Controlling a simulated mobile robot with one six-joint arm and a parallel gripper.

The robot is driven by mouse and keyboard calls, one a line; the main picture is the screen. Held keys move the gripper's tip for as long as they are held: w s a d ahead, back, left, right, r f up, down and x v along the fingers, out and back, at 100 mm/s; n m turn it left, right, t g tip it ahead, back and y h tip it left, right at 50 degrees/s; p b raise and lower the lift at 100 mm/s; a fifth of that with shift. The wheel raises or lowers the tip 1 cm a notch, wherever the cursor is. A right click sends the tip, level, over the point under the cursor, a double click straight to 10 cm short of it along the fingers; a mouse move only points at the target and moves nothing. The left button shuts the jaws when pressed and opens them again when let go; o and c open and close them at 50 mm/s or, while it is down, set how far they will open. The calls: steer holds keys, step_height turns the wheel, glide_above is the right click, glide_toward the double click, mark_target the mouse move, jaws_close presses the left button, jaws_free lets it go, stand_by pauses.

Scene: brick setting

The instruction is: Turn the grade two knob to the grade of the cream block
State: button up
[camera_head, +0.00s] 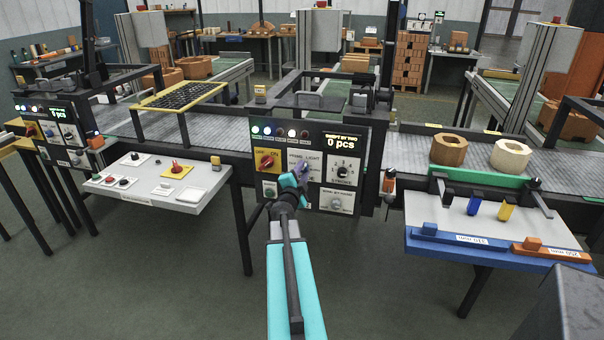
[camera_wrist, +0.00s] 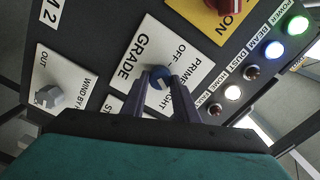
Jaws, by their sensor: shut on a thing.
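The cream block (camera_head: 511,156), a many-sided piece with a hole in its top, sits on the conveyor at right, beside a brown block (camera_head: 448,150) of similar shape. My gripper (camera_head: 293,181) is at the front of the middle control panel. In the wrist view its fingers (camera_wrist: 158,80) are shut on the blue grade knob (camera_wrist: 160,73), one on each side. The knob's plate (camera_wrist: 134,62) reads GRADE, with OFF, PRIME and LIGHT lettering. A pale mark shows on the knob, but I cannot tell which grade it points to. The gripper hides the knob in the head view.
A red knob on a yellow plate (camera_wrist: 236,15) and a grey knob (camera_wrist: 48,96) are close by on the panel. A row of indicator lamps (camera_wrist: 266,58) runs beside them. A white control desk (camera_head: 208,183) stands left, a tool shelf (camera_head: 431,209) right.

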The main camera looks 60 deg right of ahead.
steer(key=o, duration=1.1)
steer(key=shift+s+d, duration=0.1)
steer(key=shift+d, duration=0.05)
steer(key=shift+c, duration=0.2)
steer(key=shift+a, duration=0.3)
steer(key=p+v, duration=0.1)
steer(key=v, duration=0.7)
steer(key=shift+r, duration=0.2)
steer(key=a+p, duration=0.1)
steer(key=p, duration=0.3)
steer(key=shift+s, duration=0.2)
steer(key=a+p, duration=0.1)
steer(key=p, duration=0.3)
steer(key=shift+s+a, duration=0.1)
steer(key=shift+s, duration=0.05)
